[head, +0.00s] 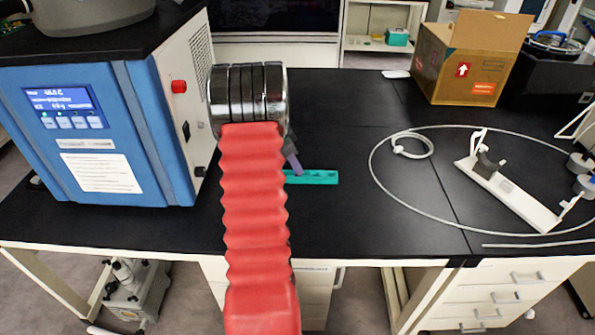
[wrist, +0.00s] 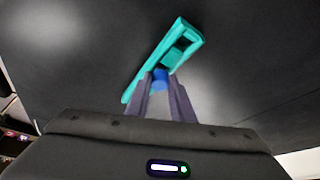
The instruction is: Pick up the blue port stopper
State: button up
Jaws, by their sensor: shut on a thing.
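The blue port stopper (wrist: 160,80) shows in the wrist view between the tips of my gripper (wrist: 161,86), which is shut on it. It is at the teal holder (wrist: 137,82), a long narrow block with dark recesses; I cannot tell whether the stopper is still seated in it or just above it. In the head view the teal holder (head: 318,177) lies on the black bench, right of my red-sleeved arm. My gripper (head: 297,170) is mostly hidden there behind the arm's metal end, and the stopper is hidden.
The blue freeze dryer (head: 100,130) stands on the left of the bench (head: 350,120). A cardboard box (head: 465,65) is at the back right. A looped tube (head: 372,165) and a white stand (head: 510,195) lie on the right. The bench between holder and tube is clear.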

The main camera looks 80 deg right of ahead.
grip_shut()
notch_tip(320, 180, up, 10)
dwell(0.7)
dwell(0.9)
